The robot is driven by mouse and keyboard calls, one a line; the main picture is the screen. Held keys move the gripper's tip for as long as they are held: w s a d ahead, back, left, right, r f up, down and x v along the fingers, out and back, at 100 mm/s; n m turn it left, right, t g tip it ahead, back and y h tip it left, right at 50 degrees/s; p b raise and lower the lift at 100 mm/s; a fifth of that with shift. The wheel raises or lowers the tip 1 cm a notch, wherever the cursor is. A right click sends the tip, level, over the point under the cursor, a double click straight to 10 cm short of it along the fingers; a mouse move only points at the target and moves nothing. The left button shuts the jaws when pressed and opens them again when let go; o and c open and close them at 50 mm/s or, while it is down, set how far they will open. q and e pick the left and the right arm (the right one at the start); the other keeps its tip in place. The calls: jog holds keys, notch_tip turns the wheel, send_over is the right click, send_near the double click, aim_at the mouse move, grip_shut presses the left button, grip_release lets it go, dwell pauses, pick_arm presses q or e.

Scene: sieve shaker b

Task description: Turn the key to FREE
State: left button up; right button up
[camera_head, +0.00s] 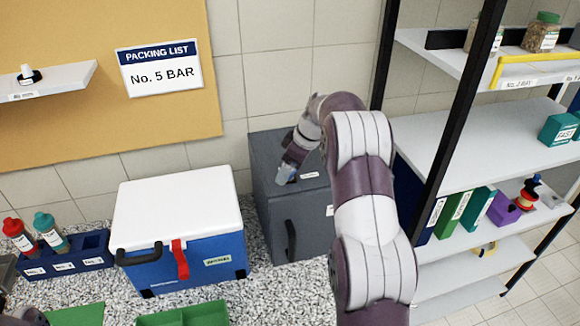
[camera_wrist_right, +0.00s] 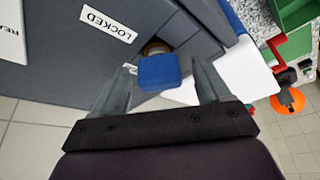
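The blue key (camera_wrist_right: 157,72) sits in a round brass-coloured lock on the grey box, shown in the right wrist view. A LOCKED label (camera_wrist_right: 108,24) is beside it. Another white label lies partly hidden behind the key and cannot be read. My right gripper (camera_wrist_right: 165,68) is open, with one finger on each side of the key's head and visible gaps between. In the head view my right gripper (camera_head: 286,173) is over the top of the grey box (camera_head: 268,200); the key cannot be made out there. Only a dark piece, seemingly of my left arm, shows at the bottom left corner.
A blue cooler with a white lid (camera_head: 178,210) stands left of the grey box. A shelf rack (camera_head: 480,140) with binders and jars is on the right. Green trays (camera_head: 185,315) lie in front. Bottles stand in a blue rack (camera_head: 65,258) at left.

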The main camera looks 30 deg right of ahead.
jog(key=p+v, duration=0.9)
jog(key=v, duration=0.3)
jog(key=shift+s+r+p, duration=0.15)
jog(key=shift+r+p, duration=0.15)
jog(key=shift+p, duration=0.1)
